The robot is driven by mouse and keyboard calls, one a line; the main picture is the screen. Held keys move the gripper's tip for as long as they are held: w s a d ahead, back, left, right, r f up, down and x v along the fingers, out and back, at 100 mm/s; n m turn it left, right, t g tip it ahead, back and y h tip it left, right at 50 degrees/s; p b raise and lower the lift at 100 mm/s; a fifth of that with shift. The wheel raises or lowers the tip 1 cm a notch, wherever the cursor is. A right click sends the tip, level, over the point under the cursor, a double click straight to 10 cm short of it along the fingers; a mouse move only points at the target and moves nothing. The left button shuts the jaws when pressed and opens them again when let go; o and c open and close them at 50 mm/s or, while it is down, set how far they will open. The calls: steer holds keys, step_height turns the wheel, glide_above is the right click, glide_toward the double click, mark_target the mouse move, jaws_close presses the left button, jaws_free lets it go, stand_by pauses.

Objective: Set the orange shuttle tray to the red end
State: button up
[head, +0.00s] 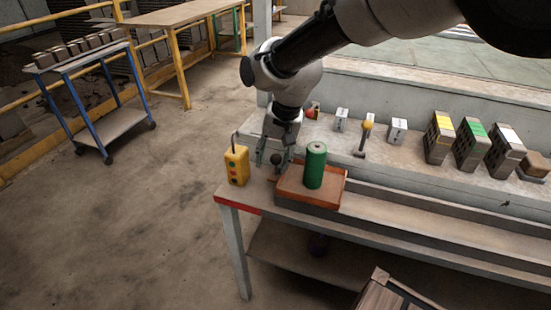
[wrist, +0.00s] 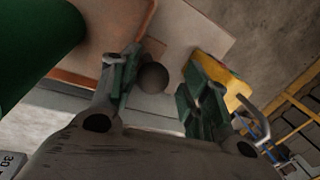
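The orange shuttle tray (head: 325,203) sits near the left end of the bench's long channel, with a green cylinder (head: 315,166) upright on it. The tray also shows in the wrist view (wrist: 112,28), beside the large green cylinder (wrist: 35,40). A dark round knob (head: 276,159) is just left of the tray. My gripper (head: 272,158) is at this knob, pointing down. In the wrist view the knob (wrist: 153,77) lies between my spread fingers (wrist: 163,85), nearer the left one; whether it touches is unclear. A red strip (head: 238,205) marks the bench's left front edge.
A yellow button box (head: 236,165) stands close left of my gripper. A yellow-topped lever (head: 363,138), white blocks and hollow bricks (head: 439,138) stand along the back. The channel (head: 430,215) right of the tray looks clear. A blue trolley (head: 100,100) stands far left.

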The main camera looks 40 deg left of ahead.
steer(key=shift+d+f, duration=0.1)
step_height(320, 180, up, 12)
steer(key=w+d, duration=0.1)
steer(key=d, duration=0.1)
stand_by(0.3)
steer(key=shift+w+f, duration=0.1)
stand_by(0.4)
